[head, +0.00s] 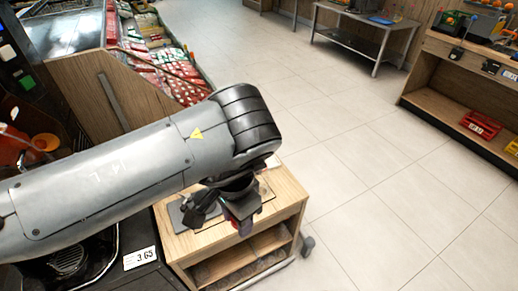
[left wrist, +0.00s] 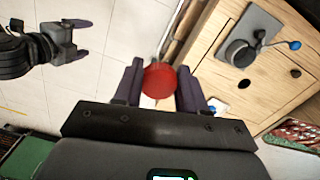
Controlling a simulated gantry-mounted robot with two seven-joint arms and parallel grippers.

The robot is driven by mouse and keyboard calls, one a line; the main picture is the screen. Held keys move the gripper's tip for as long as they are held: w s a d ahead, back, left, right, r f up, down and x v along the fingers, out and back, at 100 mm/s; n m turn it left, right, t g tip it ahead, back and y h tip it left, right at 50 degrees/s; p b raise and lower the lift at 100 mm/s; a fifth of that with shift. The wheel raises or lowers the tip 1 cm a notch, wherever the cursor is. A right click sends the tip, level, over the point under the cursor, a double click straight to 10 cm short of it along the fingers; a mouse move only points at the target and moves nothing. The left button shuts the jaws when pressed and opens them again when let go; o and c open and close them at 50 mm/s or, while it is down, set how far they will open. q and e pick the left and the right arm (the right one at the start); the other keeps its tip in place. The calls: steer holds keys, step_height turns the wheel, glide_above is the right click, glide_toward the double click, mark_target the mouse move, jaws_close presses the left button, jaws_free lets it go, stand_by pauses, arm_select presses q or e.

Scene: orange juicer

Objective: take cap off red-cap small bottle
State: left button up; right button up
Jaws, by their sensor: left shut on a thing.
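The red cap (left wrist: 159,80) of the small bottle shows as a round red disc between the two dark purple fingers of my left gripper (left wrist: 160,88). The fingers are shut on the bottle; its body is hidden. In the head view my left gripper (head: 240,208) is over the wooden cart, with a bit of red showing at its fingers. My right gripper (left wrist: 80,39) shows at the upper left of the left wrist view, to the left of the cap and apart from it. Its two fingers are spread, with nothing between them.
The wooden cart (head: 287,190) has open shelves below. A grey plate with a black round part and a blue knob (left wrist: 295,45) lies on its top. A wooden-sided produce stand (head: 70,85) is at the upper left. The tiled floor on the right is clear.

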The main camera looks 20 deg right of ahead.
arm_select(q)
steer(key=w+a+f+n+p, duration=0.1)
steer(key=a+f+n+p, duration=0.2)
steer(key=a, duration=0.6)
steer(key=w+a+f+n+p, duration=0.1)
steer(key=a+n+p, duration=0.1)
steer(key=a+n, duration=0.55)
steer(key=a+f+n+p, duration=0.3)
steer(key=a, duration=0.8)
steer(key=w+r+p, duration=0.3)
steer(key=r+p, duration=1.3)
steer(key=p, duration=0.2)
steer(key=w+r+p, duration=0.4)
steer(key=r+p, duration=1.2)
steer(key=p, duration=0.3)
steer(key=shift+p, duration=0.3)
steer(key=shift+d+m, duration=0.1)
steer(key=shift+m, duration=0.15)
